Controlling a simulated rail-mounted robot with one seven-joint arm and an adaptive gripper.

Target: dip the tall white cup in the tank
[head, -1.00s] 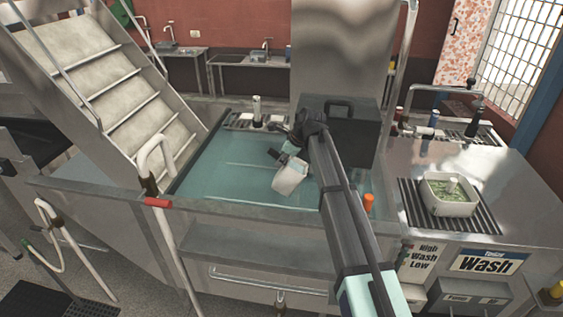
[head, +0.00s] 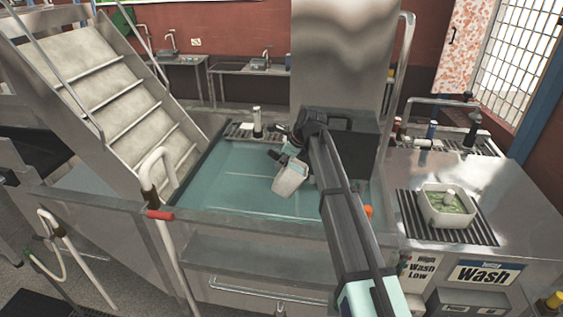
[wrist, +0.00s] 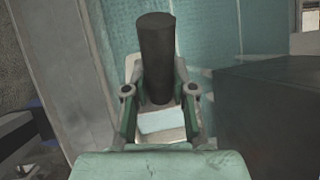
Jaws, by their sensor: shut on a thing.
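The tall white cup (head: 290,179) is held in my gripper (head: 283,160) over the tank (head: 232,180), which holds blue-green water. The cup looks tilted in the head view. I cannot tell whether its lower end touches the water. In the wrist view, my gripper (wrist: 160,108) has its fingers closed around a pale piece, with a dark cylinder (wrist: 156,55) standing between them. Most of the cup is hidden in that view.
A dark box with a handle (head: 362,150) stands close to the right of my gripper. A white container with green contents (head: 447,205) sits on the right counter's rack. Metal stairs (head: 110,90) rise at the left. An orange object (head: 368,211) is by the tank's right edge.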

